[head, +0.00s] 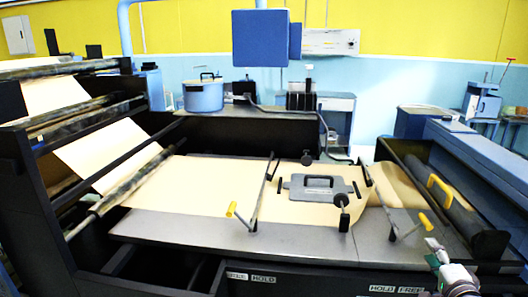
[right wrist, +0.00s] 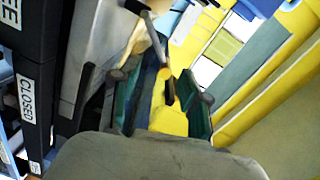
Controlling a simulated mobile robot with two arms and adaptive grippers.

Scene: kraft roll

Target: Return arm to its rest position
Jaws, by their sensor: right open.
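My right gripper (head: 437,250) is at the lower right of the head view, beside the front right edge of the machine bed. It is open, its dark green fingers spread in the right wrist view (right wrist: 165,95). A yellow handle (head: 425,221) on the right dark lever (head: 380,205) is just above the gripper in the head view. A yellow part (right wrist: 168,112) shows between the fingers in the right wrist view; I cannot tell whether they touch it. My left gripper is not in view.
Kraft paper (head: 205,180) runs across the grey bed (head: 280,240), under a grey plate with a black handle (head: 317,184). Another yellow-handled lever (head: 232,209) stands left. A dark roller (head: 445,195) lies at right. Labels (head: 397,289) mark the front edge.

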